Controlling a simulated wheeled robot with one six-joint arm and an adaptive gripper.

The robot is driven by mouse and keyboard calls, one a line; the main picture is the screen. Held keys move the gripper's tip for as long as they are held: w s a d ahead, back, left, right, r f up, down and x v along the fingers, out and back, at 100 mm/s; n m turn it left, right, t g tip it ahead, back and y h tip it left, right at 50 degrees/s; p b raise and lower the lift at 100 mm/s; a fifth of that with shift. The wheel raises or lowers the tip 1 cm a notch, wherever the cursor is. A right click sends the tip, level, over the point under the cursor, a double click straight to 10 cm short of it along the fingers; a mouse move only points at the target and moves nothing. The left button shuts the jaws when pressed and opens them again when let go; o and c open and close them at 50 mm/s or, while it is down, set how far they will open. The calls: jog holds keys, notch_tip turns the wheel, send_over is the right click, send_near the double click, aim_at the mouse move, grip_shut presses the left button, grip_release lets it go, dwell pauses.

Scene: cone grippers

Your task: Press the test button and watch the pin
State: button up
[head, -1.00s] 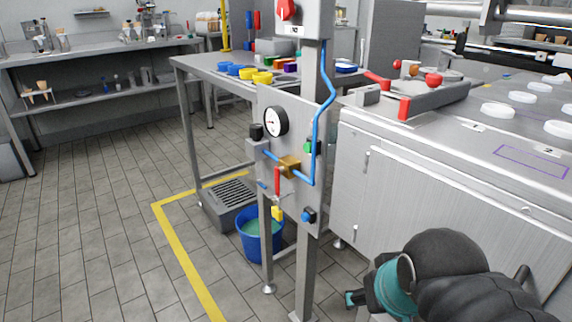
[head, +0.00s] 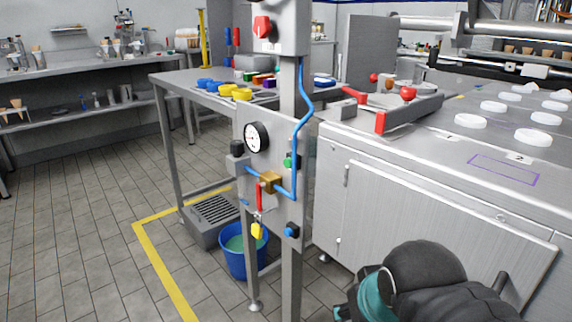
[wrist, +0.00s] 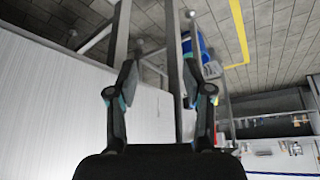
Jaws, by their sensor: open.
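A grey panel (head: 270,205) on metal posts carries a round gauge (head: 256,137), a brass fitting (head: 270,182) with blue tubing, and a red lever with a yellow tag (head: 257,230). A green button-like part (head: 290,161), a blue one (head: 291,231) and a black knob (head: 237,148) are on it too. I cannot tell which is the test button, and I cannot make out the pin. My gripper (wrist: 160,82) is open and empty in the wrist view, apart from the panel. In the head view my arm is low at the right, with the fingertips cut off or hidden.
A blue bucket (head: 238,262) of greenish liquid stands below the panel, near a floor grate (head: 214,209). A steel cabinet (head: 430,200) is close on the right. A yellow floor line (head: 162,268) runs at the left, with clear tiled floor beyond it.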

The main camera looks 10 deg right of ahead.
grip_shut()
dwell(1.1)
